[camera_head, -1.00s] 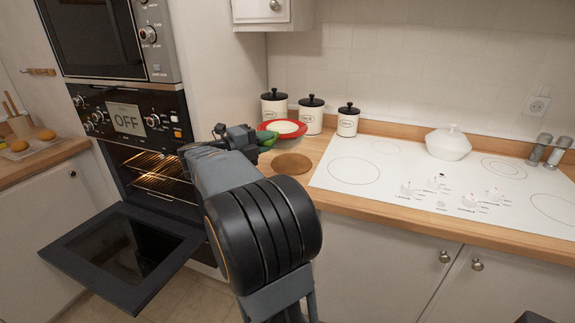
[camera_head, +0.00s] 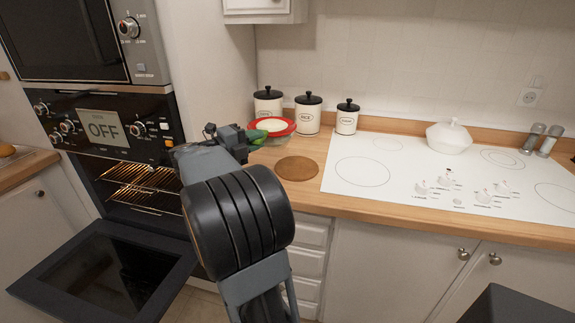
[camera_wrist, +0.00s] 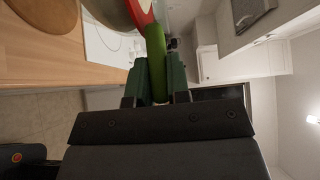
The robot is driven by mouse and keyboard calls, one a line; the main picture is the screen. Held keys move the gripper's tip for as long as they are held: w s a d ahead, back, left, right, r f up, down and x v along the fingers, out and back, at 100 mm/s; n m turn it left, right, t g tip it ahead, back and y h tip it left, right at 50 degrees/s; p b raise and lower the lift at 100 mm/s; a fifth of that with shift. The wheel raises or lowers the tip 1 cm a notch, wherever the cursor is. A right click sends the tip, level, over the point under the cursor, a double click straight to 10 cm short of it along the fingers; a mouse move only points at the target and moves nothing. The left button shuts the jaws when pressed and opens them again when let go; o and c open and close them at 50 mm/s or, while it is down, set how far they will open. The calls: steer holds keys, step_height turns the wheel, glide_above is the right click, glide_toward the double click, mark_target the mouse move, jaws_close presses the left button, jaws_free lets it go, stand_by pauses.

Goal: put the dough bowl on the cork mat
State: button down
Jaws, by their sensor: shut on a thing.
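The dough bowl (camera_head: 279,127) has a red rim, pale contents and a green handle. In the head view it is at the counter's left end, in front of the canisters. My gripper (camera_head: 257,137) is shut on the green handle, which also shows between the fingers in the wrist view (camera_wrist: 157,62). Only part of the bowl (camera_wrist: 122,12) shows at the top of the wrist view. The round brown cork mat (camera_head: 297,168) lies bare on the counter, nearer than the bowl and slightly right. I cannot tell whether the bowl touches the counter.
Three white canisters with black lids (camera_head: 308,114) stand behind the bowl. A white cooktop (camera_head: 400,175) with a white lidded pot (camera_head: 449,137) is right of the mat. The oven door (camera_head: 103,272) hangs open at lower left, with a lit rack (camera_head: 140,187) inside.

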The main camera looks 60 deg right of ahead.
mark_target(275, 142)
steer(key=d+f, duration=0.1)
steer(key=s+d, duration=0.1)
steer(key=d, duration=0.1)
steer(key=s+d+f, duration=0.1)
steer(key=d, duration=0.1)
steer(key=shift+s+d+f, duration=0.2)
steer(key=shift+d+f, duration=0.05)
steer(key=shift+f, duration=0.05)
steer(key=d+f, duration=0.1)
steer(key=f, duration=0.1)
steer(key=s+d+f, duration=0.1)
steer(key=f, duration=0.2)
steer(key=d+f, duration=0.2)
steer(key=f, duration=0.1)
steer(key=shift+s+d, duration=0.1)
steer(key=shift+s, duration=0.3)
steer(key=shift+f, duration=0.35)
steer(key=shift+f+b, duration=0.2)
steer(key=shift+b, duration=0.3)
steer(key=c, duration=1.1)
jaws_free()
